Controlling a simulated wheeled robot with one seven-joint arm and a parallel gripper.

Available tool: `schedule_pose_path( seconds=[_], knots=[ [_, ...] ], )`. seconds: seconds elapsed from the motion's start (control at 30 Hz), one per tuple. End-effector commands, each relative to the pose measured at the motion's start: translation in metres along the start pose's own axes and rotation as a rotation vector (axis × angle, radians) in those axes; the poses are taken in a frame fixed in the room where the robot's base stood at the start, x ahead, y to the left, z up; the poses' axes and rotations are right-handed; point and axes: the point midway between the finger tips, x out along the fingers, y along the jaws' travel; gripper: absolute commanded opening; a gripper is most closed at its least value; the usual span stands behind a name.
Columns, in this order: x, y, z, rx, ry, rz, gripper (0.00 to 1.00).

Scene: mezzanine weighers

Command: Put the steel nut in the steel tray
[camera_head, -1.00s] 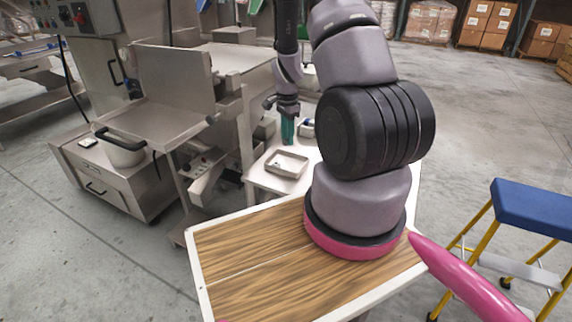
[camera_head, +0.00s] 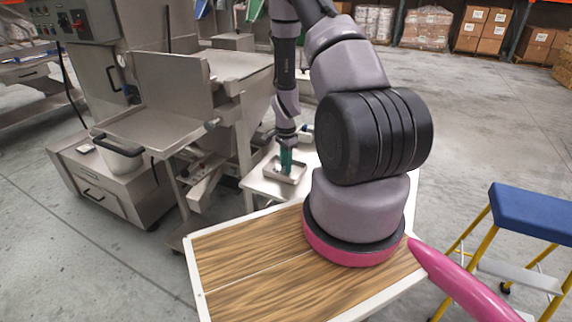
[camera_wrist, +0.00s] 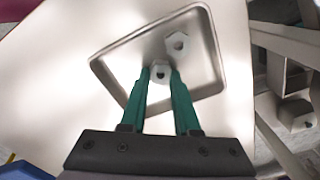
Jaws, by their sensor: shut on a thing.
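The steel tray (camera_head: 268,178) is a shallow rounded rectangle on the white table beyond my base; its rim also shows in the wrist view (camera_wrist: 103,68). My gripper (camera_head: 286,170) has green fingers and points down over the tray. In the wrist view my gripper (camera_wrist: 160,75) is shut on a pale grey hex nut, the steel nut (camera_wrist: 160,69), held between the fingertips over the tray. Whether it touches the tray floor is unclear. A second hex nut (camera_wrist: 178,43) lies in the tray, just beyond the held one.
The small white table (camera_head: 262,187) has bare room around the tray. A steel machine (camera_head: 165,110) stands to its left. A wood-topped surface (camera_head: 250,260) lies nearer me. A blue-topped yellow step stool (camera_head: 535,212) stands at the right.

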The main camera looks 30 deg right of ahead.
Motion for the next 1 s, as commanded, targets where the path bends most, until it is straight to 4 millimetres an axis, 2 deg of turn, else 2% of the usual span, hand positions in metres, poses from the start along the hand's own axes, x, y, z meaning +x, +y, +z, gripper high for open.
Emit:
schedule_pose_path(
  seconds=[0.03, 0.07, 0.1, 0.13, 0.43, 0.57, 0.67, 1.0],
  knots=[
    [0.002, 0.0, 0.0, 0.0, 0.0, 0.001, 0.0],
    [0.002, 0.0, 0.0, 0.0, -0.001, 0.001, 0.34],
    [0.002, 0.0, 0.0, 0.0, 0.0, 0.0, 0.49],
    [0.002, 0.0, 0.0, 0.0, 0.0, 0.0, 0.6],
    [0.001, 0.0, 0.0, 0.0, 0.0, 0.0, 0.6],
    [-0.007, -0.001, 0.0, -0.001, 0.001, -0.001, 0.6],
    [-0.022, -0.002, 0.0, -0.001, 0.001, -0.004, 0.6],
    [-0.094, -0.001, 0.001, -0.001, 0.0, -0.003, 0.6]
  ],
)
